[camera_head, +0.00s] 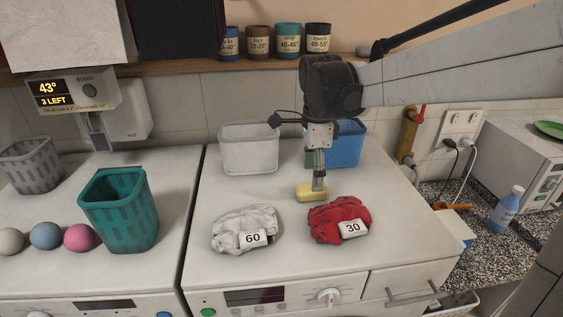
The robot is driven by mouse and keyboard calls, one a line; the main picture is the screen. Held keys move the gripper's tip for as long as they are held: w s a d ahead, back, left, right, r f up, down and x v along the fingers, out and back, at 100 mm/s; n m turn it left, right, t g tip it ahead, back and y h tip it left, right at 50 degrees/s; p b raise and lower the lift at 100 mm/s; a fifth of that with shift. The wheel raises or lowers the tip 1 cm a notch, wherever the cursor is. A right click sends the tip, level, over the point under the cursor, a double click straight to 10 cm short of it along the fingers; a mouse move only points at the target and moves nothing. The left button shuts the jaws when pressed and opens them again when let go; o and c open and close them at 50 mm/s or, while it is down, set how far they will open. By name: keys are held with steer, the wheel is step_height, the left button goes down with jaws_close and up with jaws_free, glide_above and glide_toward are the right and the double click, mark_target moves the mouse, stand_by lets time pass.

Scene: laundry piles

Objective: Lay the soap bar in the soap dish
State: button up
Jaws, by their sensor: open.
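A yellow soap bar (305,195) lies on the white machine top, behind the two cloth piles. My gripper (319,185) points down at the soap bar's right part, with its tips at or just above the bar. It is open; the fingers overlap the bar in this view, so I cannot tell whether they touch it. I cannot make out a soap dish.
A white cloth pile (240,225) tagged 60 and a red one (335,215) tagged 30 lie in front. A white bin (248,155) and a blue bin (347,145) stand behind. A teal basket (120,215) and several balls are at left.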

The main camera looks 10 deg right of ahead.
steer(key=shift+w+f+p, duration=0.15)
steer(key=shift+f+p, duration=0.1)
steer(key=shift+f, duration=0.9)
steer(key=shift+w+f+p, duration=0.1)
steer(key=shift+f+p, duration=0.1)
steer(key=shift+f, duration=0.9)
steer(key=c, duration=1.4)
steer(key=shift+r, duration=0.2)
